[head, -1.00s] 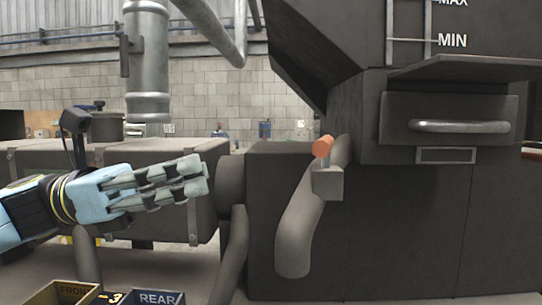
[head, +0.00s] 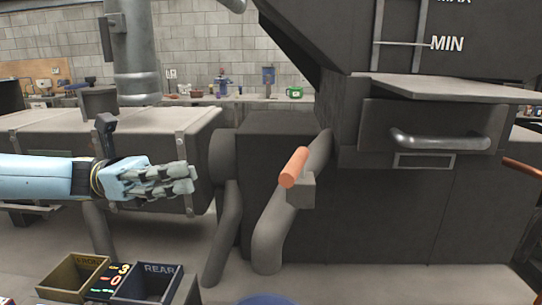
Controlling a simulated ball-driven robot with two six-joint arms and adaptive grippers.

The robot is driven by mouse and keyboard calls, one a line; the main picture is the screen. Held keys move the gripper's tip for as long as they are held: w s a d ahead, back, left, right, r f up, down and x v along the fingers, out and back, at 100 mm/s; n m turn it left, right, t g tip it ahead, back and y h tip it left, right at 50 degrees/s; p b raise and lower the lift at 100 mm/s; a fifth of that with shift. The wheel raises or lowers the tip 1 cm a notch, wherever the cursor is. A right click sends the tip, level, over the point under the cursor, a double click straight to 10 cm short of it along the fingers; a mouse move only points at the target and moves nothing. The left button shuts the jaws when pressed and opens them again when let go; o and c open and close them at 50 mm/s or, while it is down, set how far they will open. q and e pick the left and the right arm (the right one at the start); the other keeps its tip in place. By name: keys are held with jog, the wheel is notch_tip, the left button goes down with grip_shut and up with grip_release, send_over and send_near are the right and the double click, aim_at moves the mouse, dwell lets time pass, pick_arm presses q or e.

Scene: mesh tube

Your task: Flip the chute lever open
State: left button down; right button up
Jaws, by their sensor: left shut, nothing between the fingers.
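The chute lever (head: 293,167) has an orange cylindrical handle on a small grey block (head: 300,190). It sits on the grey chute pipe (head: 270,235) that runs down the front of the dark machine (head: 400,215). The handle leans up and to the right in the head view. My left gripper (head: 192,180) is left of the lever, apart from it, with its fingers together and empty, pointing right. My right gripper is not in view.
A yellow FRONT bin (head: 48,285) and a dark REAR bin (head: 172,290) stand low at left. A drawer handle (head: 440,142) projects from the machine at right. A dark round duct (head: 224,157) lies between my gripper and the lever.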

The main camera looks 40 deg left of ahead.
pick_arm(q)
send_near(295, 176)
jog(key=w+d, duration=0.1)
jog(key=w+d+r, duration=0.1)
jog(key=w+d, duration=0.1)
jog(key=shift+w+d+p, duration=0.1)
jog(key=shift+p, duration=0.2)
jog(key=shift+w+d, duration=0.2)
jog(key=shift+d, duration=0.5)
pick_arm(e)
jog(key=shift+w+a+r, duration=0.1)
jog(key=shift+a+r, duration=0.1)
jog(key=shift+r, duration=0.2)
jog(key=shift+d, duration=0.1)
